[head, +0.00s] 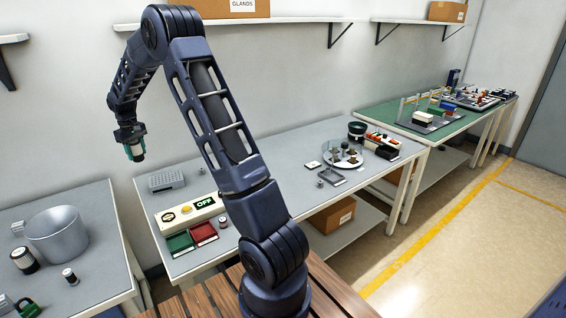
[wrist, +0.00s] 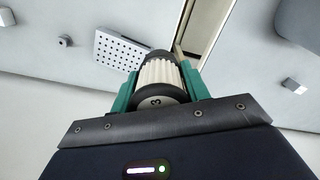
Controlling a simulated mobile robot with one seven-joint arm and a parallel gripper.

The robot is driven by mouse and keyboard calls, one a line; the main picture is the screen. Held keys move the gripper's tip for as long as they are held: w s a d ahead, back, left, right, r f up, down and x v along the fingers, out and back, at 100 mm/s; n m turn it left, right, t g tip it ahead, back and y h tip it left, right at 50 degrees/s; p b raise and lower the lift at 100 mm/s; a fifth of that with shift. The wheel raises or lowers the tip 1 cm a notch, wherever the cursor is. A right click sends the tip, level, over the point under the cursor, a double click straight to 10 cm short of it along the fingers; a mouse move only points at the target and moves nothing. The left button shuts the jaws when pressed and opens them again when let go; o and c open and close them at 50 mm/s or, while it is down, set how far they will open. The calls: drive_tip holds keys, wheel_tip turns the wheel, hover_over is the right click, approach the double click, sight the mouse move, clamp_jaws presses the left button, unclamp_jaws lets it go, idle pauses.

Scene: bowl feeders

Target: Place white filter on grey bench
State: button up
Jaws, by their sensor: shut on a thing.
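My gripper (head: 135,147), with green fingers, is raised in the air at the upper left of the head view, pointing down. It is shut on the white filter (wrist: 160,77), a ribbed white cylinder with black end caps. In the wrist view the filter sits between the green fingers (wrist: 160,85). In the head view the filter (head: 138,150) shows only small between the fingers. Grey bench tops stand in the middle (head: 260,160) and at the lower left (head: 95,215). The filter is above and apart from both.
The middle bench holds a perforated block (head: 167,181), an OFF panel (head: 190,211), green (head: 179,243) and red (head: 203,233) trays, and a round plate (head: 358,162). The left bench holds a metal bowl (head: 58,238) and a black-and-white cylinder (head: 24,260). A wall shelf (head: 300,20) is above.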

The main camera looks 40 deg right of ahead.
drive_tip(key=s+d+f+m, duration=0.1)
drive_tip(key=s+d+m, duration=0.2)
drive_tip(key=d, duration=0.8)
drive_tip(key=s+d+m, duration=0.2)
drive_tip(key=d, duration=0.8)
drive_tip(key=f, duration=2)
drive_tip(key=shift+d+f, duration=0.2)
drive_tip(key=shift+f, duration=0.15)
drive_tip(key=o, duration=1)
